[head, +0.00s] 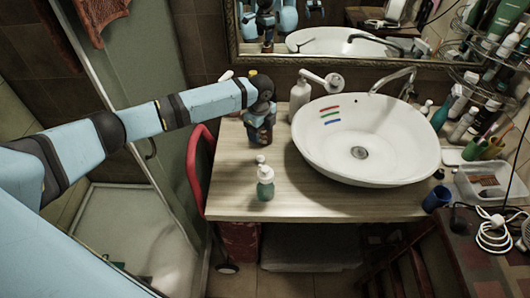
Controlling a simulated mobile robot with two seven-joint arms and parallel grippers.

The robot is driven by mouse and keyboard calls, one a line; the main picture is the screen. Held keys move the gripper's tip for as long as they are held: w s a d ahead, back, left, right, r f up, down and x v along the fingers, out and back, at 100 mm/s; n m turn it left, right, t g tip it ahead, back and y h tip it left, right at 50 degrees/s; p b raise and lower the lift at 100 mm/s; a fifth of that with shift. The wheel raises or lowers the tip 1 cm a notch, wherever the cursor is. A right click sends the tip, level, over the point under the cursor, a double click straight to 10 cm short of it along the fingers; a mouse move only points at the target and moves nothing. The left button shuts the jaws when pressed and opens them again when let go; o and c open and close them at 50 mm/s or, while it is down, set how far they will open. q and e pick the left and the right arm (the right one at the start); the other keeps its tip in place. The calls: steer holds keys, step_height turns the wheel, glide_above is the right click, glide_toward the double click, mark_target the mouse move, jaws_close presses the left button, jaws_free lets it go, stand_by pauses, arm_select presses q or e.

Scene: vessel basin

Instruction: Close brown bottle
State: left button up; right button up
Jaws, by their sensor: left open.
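A dark brown bottle (261,135) with a label stands upright at the back left of the wooden counter (310,200). My left gripper (262,106) is over the bottle's upper part and hides its top and neck. The gripper is open. I cannot tell whether its fingers touch the bottle or whether there is a cap on it. A small white cap-like piece (260,159) is on the counter in front of the bottle. My right gripper is not in view.
A teal pump bottle (265,184) stands in front of the brown bottle. A white pump bottle (299,97) is behind to the right, by the white basin (340,152). Several bottles crowd the right side.

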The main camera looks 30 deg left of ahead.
arm_select(q)
steer(key=b, duration=0.8)
glide_above(260, 158)
steer(key=f, duration=0.8)
steer(key=shift+s+d, duration=0.1)
steer(key=shift+d, duration=0.1)
steer(key=shift+f, duration=0.35)
steer(key=shift+r, duration=0.1)
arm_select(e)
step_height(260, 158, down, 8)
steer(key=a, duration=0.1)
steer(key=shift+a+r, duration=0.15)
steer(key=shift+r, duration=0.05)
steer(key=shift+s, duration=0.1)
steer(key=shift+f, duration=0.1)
arm_select(q)
step_height(260, 158, down, 5)
steer(key=b, duration=0.6)
steer(key=shift+a+f+b, duration=0.1)
steer(key=shift+f+b, duration=0.1)
steer(key=shift+b, duration=0.2)
steer(key=shift+r, duration=0.1)
steer(key=c, duration=1)
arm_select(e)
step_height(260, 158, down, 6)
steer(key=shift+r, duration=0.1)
